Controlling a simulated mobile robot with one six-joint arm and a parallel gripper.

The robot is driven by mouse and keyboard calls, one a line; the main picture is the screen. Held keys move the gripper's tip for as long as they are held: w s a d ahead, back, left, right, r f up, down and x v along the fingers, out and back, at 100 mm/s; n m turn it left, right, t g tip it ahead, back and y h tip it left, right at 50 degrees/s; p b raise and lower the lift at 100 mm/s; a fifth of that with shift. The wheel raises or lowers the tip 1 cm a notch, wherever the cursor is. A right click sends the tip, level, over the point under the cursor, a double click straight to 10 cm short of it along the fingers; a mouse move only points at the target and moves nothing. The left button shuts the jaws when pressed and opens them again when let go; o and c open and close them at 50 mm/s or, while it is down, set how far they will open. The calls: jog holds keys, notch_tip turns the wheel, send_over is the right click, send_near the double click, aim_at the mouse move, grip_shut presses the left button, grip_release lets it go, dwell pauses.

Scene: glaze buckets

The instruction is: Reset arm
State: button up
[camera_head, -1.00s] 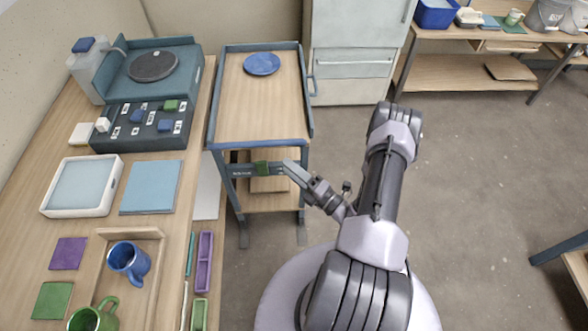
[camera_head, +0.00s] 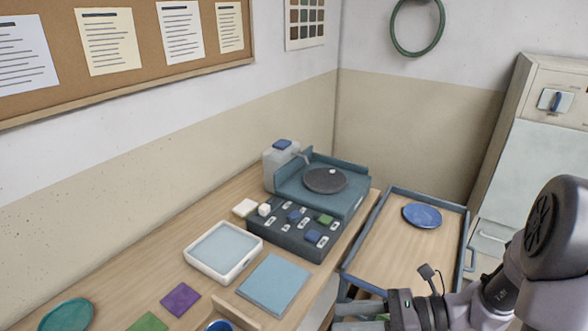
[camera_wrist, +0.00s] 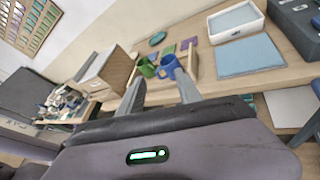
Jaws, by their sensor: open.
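My gripper (camera_head: 362,316) is at the bottom right of the head view, low in front of the trolley and beside the bench edge. In the wrist view my gripper (camera_wrist: 160,92) shows its two fingers apart with nothing between them. Beyond the fingertips, a green mug (camera_wrist: 146,67) and a blue mug (camera_wrist: 168,65) stand in a wooden tray on the bench. In the head view only the rim of the blue mug (camera_head: 219,326) shows at the bottom edge.
The trolley (camera_head: 384,257) carries a blue plate (camera_head: 422,215). The bench holds a white basin (camera_head: 224,251), a light blue board (camera_head: 274,285), a dark box with several blocks (camera_head: 300,237) and a turntable (camera_head: 325,180). A cabinet (camera_head: 540,150) stands at the right.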

jog(key=s+a+r+n+t+h, duration=0.1)
jog(key=s+r+n+t+h, duration=0.2)
jog(key=s+r+n+h, duration=0.7)
jog(key=s+n+h+b, duration=0.1)
jog(key=n+h, duration=0.1)
jog(key=n, duration=0.8)
jog(key=shift+s+a+r, duration=0.2)
jog(key=shift+s+a, duration=0.05)
jog(key=shift+a, duration=0.1)
jog(key=shift+d, duration=0.1)
